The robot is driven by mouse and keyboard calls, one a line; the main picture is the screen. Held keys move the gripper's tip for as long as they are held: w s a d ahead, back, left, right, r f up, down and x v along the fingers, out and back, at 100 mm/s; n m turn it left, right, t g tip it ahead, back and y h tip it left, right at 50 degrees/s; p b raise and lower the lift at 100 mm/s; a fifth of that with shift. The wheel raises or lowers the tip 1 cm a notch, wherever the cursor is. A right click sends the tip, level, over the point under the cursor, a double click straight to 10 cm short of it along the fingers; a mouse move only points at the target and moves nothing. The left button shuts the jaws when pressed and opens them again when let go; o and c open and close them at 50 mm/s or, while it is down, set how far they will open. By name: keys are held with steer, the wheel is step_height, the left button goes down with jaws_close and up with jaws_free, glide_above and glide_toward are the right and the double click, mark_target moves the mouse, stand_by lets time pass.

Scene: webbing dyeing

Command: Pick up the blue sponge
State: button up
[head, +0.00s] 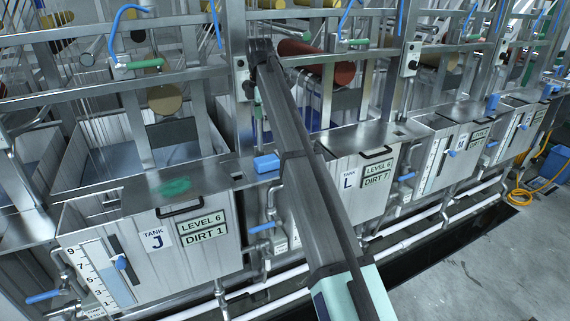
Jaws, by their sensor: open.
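A small blue block (266,162), which looks like the blue sponge, lies on the metal ledge between tank J and tank L, just left of my arm. A similar blue block (491,104) sits further right on another tank's top, and a third blue item (546,90) shows beyond it. I cannot tell for sure which of these is a sponge. My arm reaches from the bottom edge up across the middle of the head view. No gripper fingers can be made out, and nothing seen is held.
Tank J (190,236) has a green patch (174,187) on its top. Tank L (362,167) stands right of my arm. Metal frames, rollers and blue hoses crowd the area above. White pipes run along the tank fronts. The grey floor (470,265) at lower right is mostly clear.

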steer(key=r, duration=0.1)
steer(key=p, duration=0.3)
glide_toward(267, 158)
steer(key=shift+n, duration=0.4)
steer(key=f, duration=0.5)
steer(key=shift+s+a+f, duration=0.2)
steer(key=shift+w+d+f+p, duration=0.1)
steer(key=shift+f+p, duration=0.55)
steer(key=shift+f, duration=0.75)
steer(key=shift+w+d+f+p, duration=0.1)
steer(key=shift+f+p, duration=0.5)
steer(key=shift+f, duration=0.85)
steer(key=c, duration=1.1)
